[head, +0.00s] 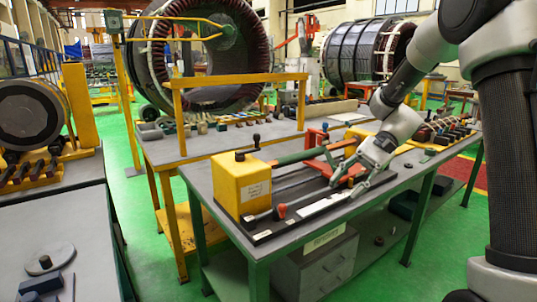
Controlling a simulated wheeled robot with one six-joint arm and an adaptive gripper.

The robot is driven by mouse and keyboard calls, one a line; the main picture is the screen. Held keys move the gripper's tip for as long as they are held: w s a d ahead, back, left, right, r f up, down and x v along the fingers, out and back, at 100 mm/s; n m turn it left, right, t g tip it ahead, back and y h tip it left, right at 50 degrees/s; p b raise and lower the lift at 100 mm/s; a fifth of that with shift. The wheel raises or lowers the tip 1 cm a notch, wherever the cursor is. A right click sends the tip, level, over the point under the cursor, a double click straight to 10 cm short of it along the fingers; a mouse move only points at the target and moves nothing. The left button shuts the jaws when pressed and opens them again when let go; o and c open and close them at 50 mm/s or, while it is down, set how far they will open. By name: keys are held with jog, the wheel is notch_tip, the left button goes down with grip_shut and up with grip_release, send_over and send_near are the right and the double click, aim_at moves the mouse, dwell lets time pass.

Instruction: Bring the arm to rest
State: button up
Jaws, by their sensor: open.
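My gripper (350,178) is at the end of my arm, low over the bench (283,235) in the middle of the view. Its fingers are apart and point down and left. It is in front of a red clamp frame (318,140) on the dark base plate of a fixture. A white strip (323,206) lies on the plate just below the fingers. I see nothing held between the fingers, though their tips are small in this view. Whether they touch the plate I cannot tell.
A yellow block (241,185) stands at the fixture's left end, with a green bar (300,156) behind. A yellow rail (240,78) crosses the bench behind. Several parts (440,132) lie at the right. Large stators (200,50) stand behind.

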jog(key=s+d+r+n+t+h, duration=0.3)
jog(key=s+d+t+h, duration=0.1)
jog(key=s+d, duration=0.4)
jog(key=s+d+r+n+t+h, duration=0.3)
jog(key=s+d+t+h, duration=0.2)
jog(key=s+d, duration=0.3)
jog(key=shift+s+t+h, duration=0.3)
jog(key=shift+s+h, duration=0.1)
jog(key=shift+s, duration=0.8)
